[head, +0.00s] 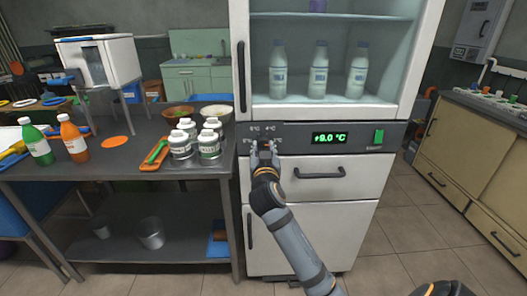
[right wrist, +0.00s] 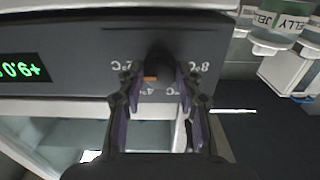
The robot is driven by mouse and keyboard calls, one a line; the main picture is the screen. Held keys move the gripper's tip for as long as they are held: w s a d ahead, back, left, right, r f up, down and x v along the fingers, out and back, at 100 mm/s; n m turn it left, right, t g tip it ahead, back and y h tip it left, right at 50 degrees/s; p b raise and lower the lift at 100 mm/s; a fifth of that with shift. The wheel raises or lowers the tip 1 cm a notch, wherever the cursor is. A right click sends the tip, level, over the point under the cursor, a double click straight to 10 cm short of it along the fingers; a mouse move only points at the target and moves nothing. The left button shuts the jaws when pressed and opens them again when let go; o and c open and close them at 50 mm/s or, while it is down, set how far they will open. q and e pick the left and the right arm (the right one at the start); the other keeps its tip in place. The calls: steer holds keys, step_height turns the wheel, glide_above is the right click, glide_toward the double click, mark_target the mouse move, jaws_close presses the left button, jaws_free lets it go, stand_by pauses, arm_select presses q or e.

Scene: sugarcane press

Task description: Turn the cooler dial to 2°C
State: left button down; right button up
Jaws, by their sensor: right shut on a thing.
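The cooler (head: 330,222) is a white cabinet with a grey control panel (head: 374,135). Its green display (head: 329,139) reads about +9.0 °C. The dark dial (right wrist: 158,62) has an orange mark on it and temperature labels around it, upside down in the right wrist view. The mark lies on the dial's lower left side there, toward the 4°C and 2°C labels; exactly where it points is unclear. My right gripper (head: 264,150) is at the panel's left end and hides most of the dial in the head view. Its fingers (right wrist: 157,82) are shut on the dial from both sides. My left gripper is out of view.
A drawer handle (head: 319,173) sticks out just below the panel. A green switch (head: 379,136) is at the panel's right. White jars (head: 209,143) stand on the metal table (head: 110,163) left of the cooler. Milk bottles (head: 320,70) stand behind the glass.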

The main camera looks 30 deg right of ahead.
stand_by(0.4)
steer(key=o, duration=1.1)
steer(key=shift+o, duration=0.2)
steer(key=shift+s, duration=0.1)
steer(key=v, duration=0.7)
steer(key=shift+s+a, duration=0.1)
steer(key=shift+s, duration=0.05)
